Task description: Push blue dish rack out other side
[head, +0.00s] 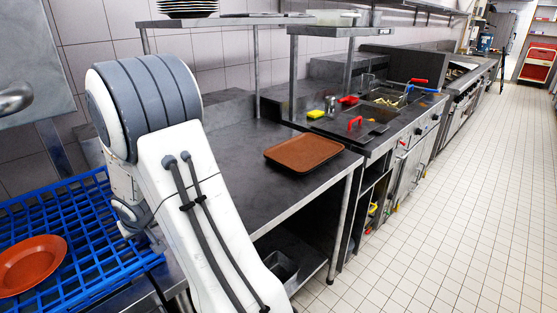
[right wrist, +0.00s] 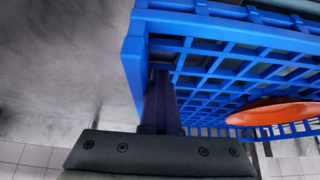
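The blue dish rack (head: 95,225) is an open grid at the lower left of the head view, cut off by the frame edge. An orange-red round plate (head: 32,265) lies in it. In the right wrist view the rack (right wrist: 135,70) fills the upper right, with the plate (right wrist: 272,113) inside. My right gripper (right wrist: 160,78) has its fingers together in one dark column, reaching up to the rack's near corner. I cannot tell whether they touch it. In the head view my right arm covers the rack's right part and the fingers. My left gripper is out of view.
A dark metal counter (head: 240,192) runs right of the rack, with a brown tray (head: 303,152) on it. Fryers with red handles (head: 355,123) stand beyond. A metal hood (head: 35,62) is above the rack. The tiled floor (head: 450,220) at right is clear.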

